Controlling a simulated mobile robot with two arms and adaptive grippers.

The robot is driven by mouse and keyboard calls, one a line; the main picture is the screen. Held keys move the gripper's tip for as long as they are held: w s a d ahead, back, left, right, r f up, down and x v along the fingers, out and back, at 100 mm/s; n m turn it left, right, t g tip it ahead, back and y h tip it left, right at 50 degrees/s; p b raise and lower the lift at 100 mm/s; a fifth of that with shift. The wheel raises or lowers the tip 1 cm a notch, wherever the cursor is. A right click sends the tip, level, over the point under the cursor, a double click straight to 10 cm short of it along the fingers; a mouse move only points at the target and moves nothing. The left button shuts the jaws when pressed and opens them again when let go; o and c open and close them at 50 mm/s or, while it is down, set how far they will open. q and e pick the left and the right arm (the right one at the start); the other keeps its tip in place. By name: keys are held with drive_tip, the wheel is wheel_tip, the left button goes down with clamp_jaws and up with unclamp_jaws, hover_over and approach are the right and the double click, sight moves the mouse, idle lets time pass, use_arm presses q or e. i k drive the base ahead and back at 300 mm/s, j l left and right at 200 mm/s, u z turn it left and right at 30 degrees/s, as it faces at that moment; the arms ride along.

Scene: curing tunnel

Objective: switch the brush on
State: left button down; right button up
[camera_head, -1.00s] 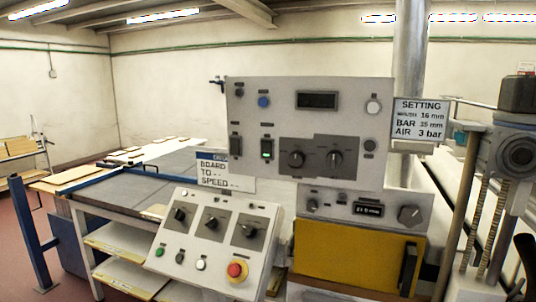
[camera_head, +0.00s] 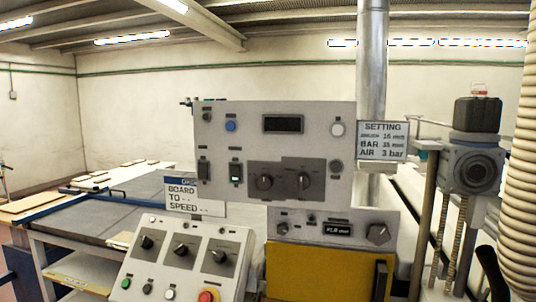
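An upright grey control panel (camera_head: 215,140) stands in the middle of the head view. A sloped console (camera_head: 150,263) in front carries three rotary switches, small buttons and a red emergency stop (camera_head: 207,295). The labels are too small to read, so I cannot tell which control is the brush's. Neither gripper is in view.
A yellow cabinet (camera_head: 320,268) is below the panel. A setting sign (camera_head: 382,141) and metal pipe (camera_head: 371,60) stand to its right, then a motor unit (camera_head: 472,168) and ribbed hose (camera_head: 518,200). A table with boards (camera_head: 85,222) lies left.

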sight(203, 166)
drive_tip(key=i+j+z, duration=0.15)
drive_tip(key=j, duration=0.25)
drive_tip(key=i+j+z, duration=0.15)
drive_tip(key=j, duration=0.25)
drive_tip(key=j+z, duration=0.15)
drive_tip(key=j, duration=0.25)
drive_tip(key=i+j+z, duration=0.15)
drive_tip(key=j, duration=0.3)
